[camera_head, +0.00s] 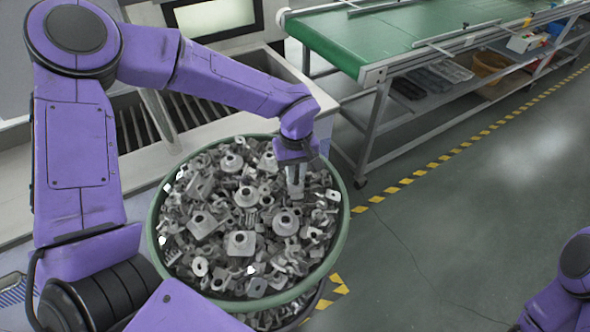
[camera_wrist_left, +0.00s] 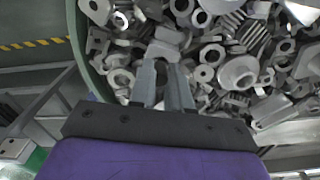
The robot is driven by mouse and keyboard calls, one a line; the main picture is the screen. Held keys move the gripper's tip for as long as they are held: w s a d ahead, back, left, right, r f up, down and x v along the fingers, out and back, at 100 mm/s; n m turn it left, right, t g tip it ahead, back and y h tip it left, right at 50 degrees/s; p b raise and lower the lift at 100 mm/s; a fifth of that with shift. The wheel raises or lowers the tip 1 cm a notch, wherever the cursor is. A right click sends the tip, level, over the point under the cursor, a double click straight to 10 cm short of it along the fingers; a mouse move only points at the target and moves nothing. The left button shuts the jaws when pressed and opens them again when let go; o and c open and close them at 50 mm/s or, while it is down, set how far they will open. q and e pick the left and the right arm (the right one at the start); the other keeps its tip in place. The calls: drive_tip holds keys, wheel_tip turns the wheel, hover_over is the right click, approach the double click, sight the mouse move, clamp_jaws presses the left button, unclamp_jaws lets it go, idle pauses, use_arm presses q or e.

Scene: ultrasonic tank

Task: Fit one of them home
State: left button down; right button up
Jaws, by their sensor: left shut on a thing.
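A round green-rimmed bin (camera_head: 345,222) is heaped with grey metal parts (camera_head: 240,243) of mixed shapes: flanged rings, plates, ribbed pieces and brackets. My left gripper (camera_head: 296,192) points down into the right side of the heap, inside the rim. In the left wrist view its fingers (camera_wrist_left: 164,70) are shut on a grey metal part (camera_wrist_left: 165,46), which lies among the others. The held part's full shape is hidden by the fingers and neighbouring parts. My right gripper is outside the view; only part of that purple arm shows at the lower right.
A grey metal machine with a slatted basin (camera_head: 150,118) stands behind the bin. A green conveyor table (camera_head: 400,38) is at the back right, with trays and boxes on its lower shelf. The floor (camera_head: 480,210) to the right is clear, crossed by yellow-black tape.

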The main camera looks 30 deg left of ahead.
sight(296, 173)
use_arm(q)
drive_tip(key=shift+f, duration=0.7)
idle(0.6)
drive_tip(key=shift+s+f+p, duration=0.1)
drive_tip(key=shift+p, duration=0.3)
idle(1.4)
drive_tip(key=c, duration=1)
unclamp_jaws()
wheel_tip(296, 173, up, 11)
drive_tip(key=shift+f+b, duration=0.15)
drive_tip(key=shift+b, duration=0.55)
